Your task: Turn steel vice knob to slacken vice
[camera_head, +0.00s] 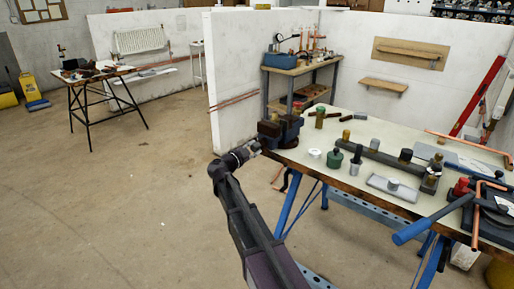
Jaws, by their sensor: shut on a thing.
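My arm reaches up from the bottom of the view, and my gripper (259,147) is at the left side of the vice. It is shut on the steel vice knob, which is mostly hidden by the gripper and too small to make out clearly. The gap between the vice jaws cannot be judged from here.
The workbench (338,172) has blue trestle legs and carries bottles, a dark pipe manifold (380,157), a grey tray (391,187) and a blue-handled pipe bender (433,218). A white partition (232,85) stands behind the vice.

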